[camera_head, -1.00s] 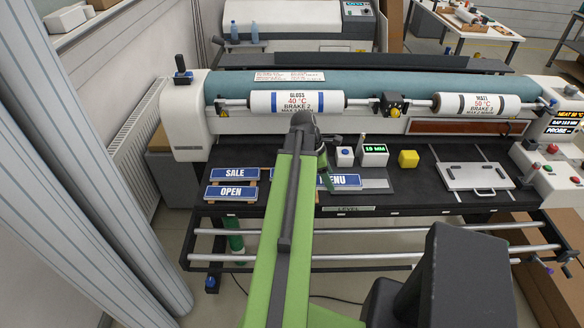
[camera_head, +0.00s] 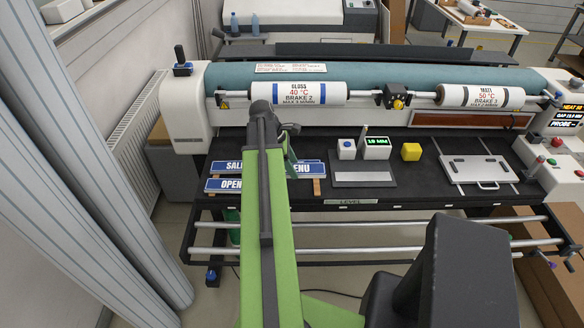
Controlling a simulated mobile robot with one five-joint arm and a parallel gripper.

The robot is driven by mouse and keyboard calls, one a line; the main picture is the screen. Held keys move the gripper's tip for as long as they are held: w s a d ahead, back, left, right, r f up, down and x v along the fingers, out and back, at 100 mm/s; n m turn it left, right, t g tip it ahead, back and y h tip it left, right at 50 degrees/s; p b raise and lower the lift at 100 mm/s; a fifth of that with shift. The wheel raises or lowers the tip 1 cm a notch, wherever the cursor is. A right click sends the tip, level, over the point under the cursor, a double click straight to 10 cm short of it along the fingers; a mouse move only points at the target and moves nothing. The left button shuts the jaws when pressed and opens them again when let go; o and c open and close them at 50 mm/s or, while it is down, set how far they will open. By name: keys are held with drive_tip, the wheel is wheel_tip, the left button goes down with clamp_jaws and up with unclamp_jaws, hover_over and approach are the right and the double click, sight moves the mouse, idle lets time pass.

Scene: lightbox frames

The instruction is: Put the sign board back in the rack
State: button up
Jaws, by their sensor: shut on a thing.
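The blue MENU sign board (camera_head: 308,169), with white letters, is in my gripper (camera_head: 289,168), which is shut on it. My arm covers its left part and most of the jaws. Two more blue sign boards lie to the left: SALE (camera_head: 232,166) at the back and OPEN (camera_head: 228,185) in front, their right ends hidden behind my arm. A wooden slat of the rack (camera_head: 317,187) shows just below the MENU board's right part. I cannot tell whether the MENU board touches the rack.
A bare grey plate (camera_head: 363,179) lies right of the MENU board. Behind it stand a white box with a blue button (camera_head: 346,149) and a green display (camera_head: 376,148). Rollers (camera_head: 297,94) run behind.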

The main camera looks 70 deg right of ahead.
drive_tip(key=shift+f+b, duration=3.8)
drive_tip(key=shift+f, duration=0.05)
drive_tip(key=shift+r, duration=0.1)
drive_tip(key=o, duration=1.7)
drive_tip(key=shift+r+p, duration=0.4)
drive_tip(key=shift+p, duration=0.1)
drive_tip(key=p+v, duration=1.5)
drive_tip(key=v, duration=0.1)
drive_tip(key=shift+w+r, duration=0.25)
